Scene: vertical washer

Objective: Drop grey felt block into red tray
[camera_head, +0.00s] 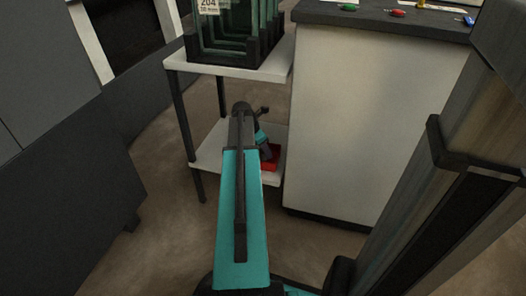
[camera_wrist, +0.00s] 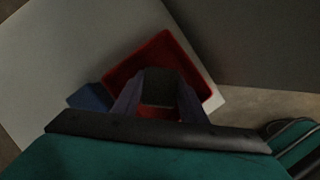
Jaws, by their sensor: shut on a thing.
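The red tray (camera_wrist: 138,66) lies on a pale shelf in the wrist view. In the head view a red part of it (camera_head: 273,158) shows on the lower shelf, mostly hidden by my arm. My gripper (camera_wrist: 160,92) is shut on the grey felt block (camera_wrist: 159,82), a dark grey piece between the two fingers. In the wrist view the block overlaps the tray's inside, with red visible around it. The height of the block above the tray floor is hard to tell. In the head view the block is hidden behind my arm.
A blue object (camera_wrist: 91,97) lies on the shelf left of the tray. The upper shelf (camera_head: 269,66) holds a dark rack with glass panels (camera_head: 231,35). A white cabinet (camera_head: 337,120) stands close on the right. Thin table legs (camera_head: 182,120) stand at the left.

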